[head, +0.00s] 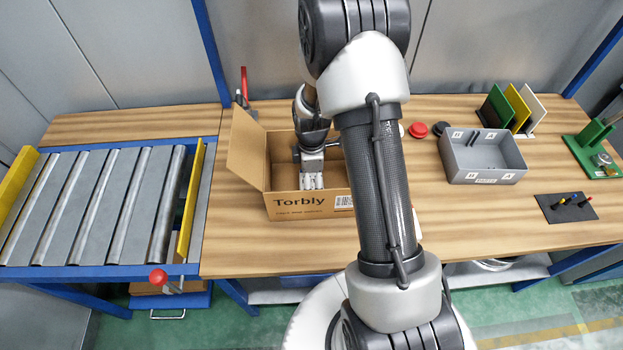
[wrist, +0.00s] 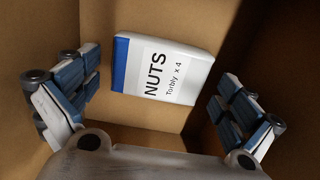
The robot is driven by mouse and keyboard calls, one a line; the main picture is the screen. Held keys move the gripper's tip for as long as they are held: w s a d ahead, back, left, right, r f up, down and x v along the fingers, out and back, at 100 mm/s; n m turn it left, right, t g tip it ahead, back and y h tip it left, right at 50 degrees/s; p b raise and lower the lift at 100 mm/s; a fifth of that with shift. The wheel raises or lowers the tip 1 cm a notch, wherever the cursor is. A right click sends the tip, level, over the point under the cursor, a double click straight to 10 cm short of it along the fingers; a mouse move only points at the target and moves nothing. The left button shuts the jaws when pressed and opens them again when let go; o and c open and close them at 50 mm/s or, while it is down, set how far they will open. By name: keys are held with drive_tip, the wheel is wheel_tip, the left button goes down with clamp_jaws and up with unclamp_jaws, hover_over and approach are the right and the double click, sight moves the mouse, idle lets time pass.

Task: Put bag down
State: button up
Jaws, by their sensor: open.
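The bag (wrist: 163,68) is white with a blue end band and reads "NUTS Torbly x 4". In the wrist view it lies inside the cardboard box (head: 300,206), label towards the camera. My gripper (wrist: 160,108) is open, its two fingers spread wide on either side of the bag and apart from it. In the head view my gripper (head: 312,178) reaches down into the open box marked "Torbly". The bag is hidden there by the box wall and my gripper.
A roller conveyor (head: 95,205) stands left of the box. To the right are a grey divided bin (head: 482,158), upright coloured panels (head: 512,108), a green fixture (head: 592,148), a black tool mat (head: 567,207) and a red button (head: 418,130). The box's left flap (head: 248,146) stands up beside my gripper.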

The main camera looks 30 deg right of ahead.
wheel_tip(320, 180, up, 22)
drive_tip(key=s+a+m+t+p, duration=0.1)
drive_tip(key=s+a+m+p, duration=0.2)
drive_tip(key=s+a+r+m+t, duration=0.1)
drive_tip(key=s+a+r+m, duration=0.1)
drive_tip(key=s, duration=0.4)
drive_tip(key=s+a+r+m+t, duration=0.1)
drive_tip(key=s+a+r+m, duration=0.1)
drive_tip(key=s+r+m, duration=0.3)
drive_tip(key=s+a+r+m+t, duration=0.1)
drive_tip(key=s+a+r+m, duration=0.1)
drive_tip(key=s+r, duration=0.4)
drive_tip(key=shift+s+a+m+t, duration=0.3)
drive_tip(key=shift+s+m, duration=0.4)
drive_tip(key=shift+s, duration=0.25)
drive_tip(key=shift+c, duration=0.6)
